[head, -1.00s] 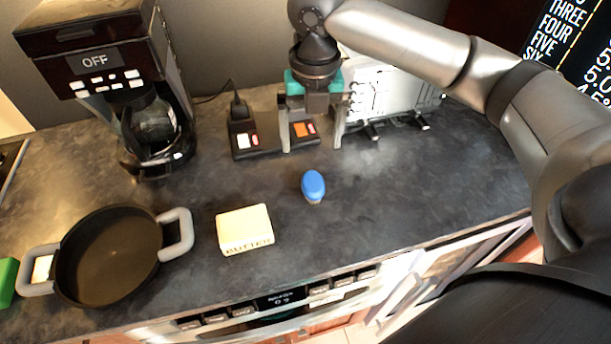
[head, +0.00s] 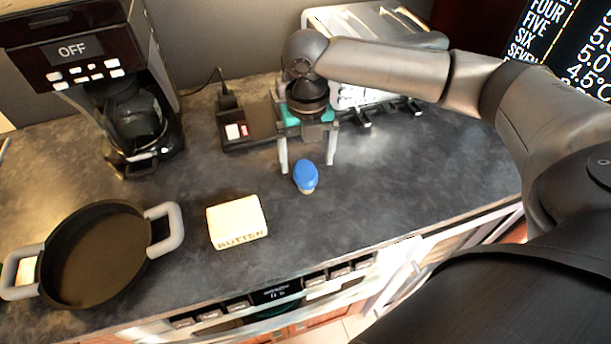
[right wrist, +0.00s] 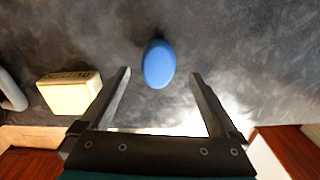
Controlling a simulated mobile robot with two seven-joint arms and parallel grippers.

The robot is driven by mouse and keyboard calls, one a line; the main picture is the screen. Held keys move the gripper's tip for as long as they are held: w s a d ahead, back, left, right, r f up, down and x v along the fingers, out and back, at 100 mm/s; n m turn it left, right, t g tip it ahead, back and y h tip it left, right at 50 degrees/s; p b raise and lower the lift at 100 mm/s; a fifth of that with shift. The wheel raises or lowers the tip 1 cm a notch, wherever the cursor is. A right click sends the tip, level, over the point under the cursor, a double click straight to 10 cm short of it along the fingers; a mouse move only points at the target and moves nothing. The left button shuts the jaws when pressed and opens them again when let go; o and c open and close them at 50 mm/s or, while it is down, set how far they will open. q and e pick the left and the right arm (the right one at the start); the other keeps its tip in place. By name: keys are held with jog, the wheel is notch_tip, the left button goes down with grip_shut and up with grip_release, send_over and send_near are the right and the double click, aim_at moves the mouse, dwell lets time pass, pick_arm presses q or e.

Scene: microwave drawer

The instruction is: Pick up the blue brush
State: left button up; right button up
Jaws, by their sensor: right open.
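The blue brush (head: 306,175) has a rounded blue top and a small tan part below, and stands on the dark counter. It also shows in the right wrist view (right wrist: 158,63), ahead of the gap between the fingertips. My right gripper (head: 308,167) is open and empty, with its fingers pointing down just behind the brush in the head view. In the right wrist view the open fingers (right wrist: 160,74) have the brush centred between them, near their tips. I cannot tell the height of the fingertips above the counter. My left gripper is not in view.
A butter block (head: 237,222) lies left of the brush, and a black pan (head: 97,252) with grey handles is farther left. A coffee maker (head: 75,50), a black scale-like device (head: 235,130) and a silver toaster (head: 350,95) stand behind. The counter right of the brush is clear.

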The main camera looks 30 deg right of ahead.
aim_at(306, 172)
jog(key=f, duration=0.4)
jog(key=shift+s+a+b, duration=0.15)
jog(key=shift+a+b, duration=0.05)
jog(key=shift+b, duration=0.1)
jog(key=c, duration=1.5)
